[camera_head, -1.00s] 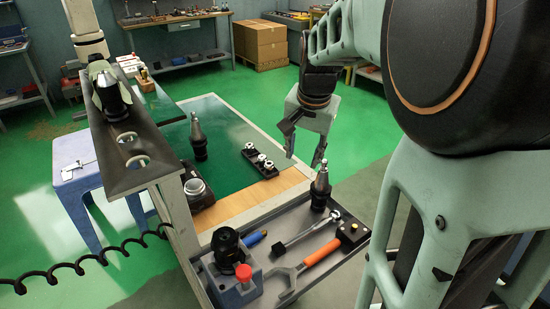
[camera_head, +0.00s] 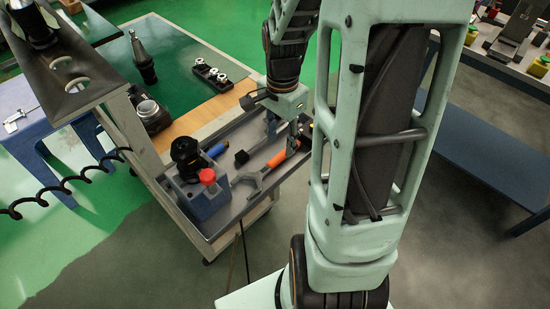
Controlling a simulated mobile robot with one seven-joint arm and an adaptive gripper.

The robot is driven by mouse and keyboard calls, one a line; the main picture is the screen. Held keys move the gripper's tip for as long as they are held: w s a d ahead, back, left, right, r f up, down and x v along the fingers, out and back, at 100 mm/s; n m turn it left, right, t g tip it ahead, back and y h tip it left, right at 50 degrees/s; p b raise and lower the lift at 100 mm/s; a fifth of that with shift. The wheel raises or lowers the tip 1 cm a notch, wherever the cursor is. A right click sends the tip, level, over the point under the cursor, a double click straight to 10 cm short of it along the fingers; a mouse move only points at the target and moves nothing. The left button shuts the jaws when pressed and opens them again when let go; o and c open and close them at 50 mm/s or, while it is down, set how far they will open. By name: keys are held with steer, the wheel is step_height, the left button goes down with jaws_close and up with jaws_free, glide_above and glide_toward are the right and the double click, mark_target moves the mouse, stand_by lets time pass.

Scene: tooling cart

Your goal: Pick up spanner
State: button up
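The spanner (camera_head: 276,160) has an orange handle and a grey open-jaw head. It lies on the cart's grey tray (camera_head: 228,222), head towards the front left. My gripper (camera_head: 283,135) is at the handle end of the spanner, pointing down. Its two fingers show a gap between them and look open. One finger overlaps the orange handle in the picture; I cannot tell whether it touches.
A blue-grey block with black and red knobs (camera_head: 207,177) stands left of the spanner, near a blue-handled tool (camera_head: 217,150). A small black piece (camera_head: 242,157) lies behind the spanner. A coiled black cable (camera_head: 68,181) hangs at left.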

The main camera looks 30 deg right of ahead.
mark_target(280, 155)
step_height(280, 155, down, 5)
steer(key=shift+r, duration=0.2)
jaws_close()
steer(key=shift+r, duration=0.1)
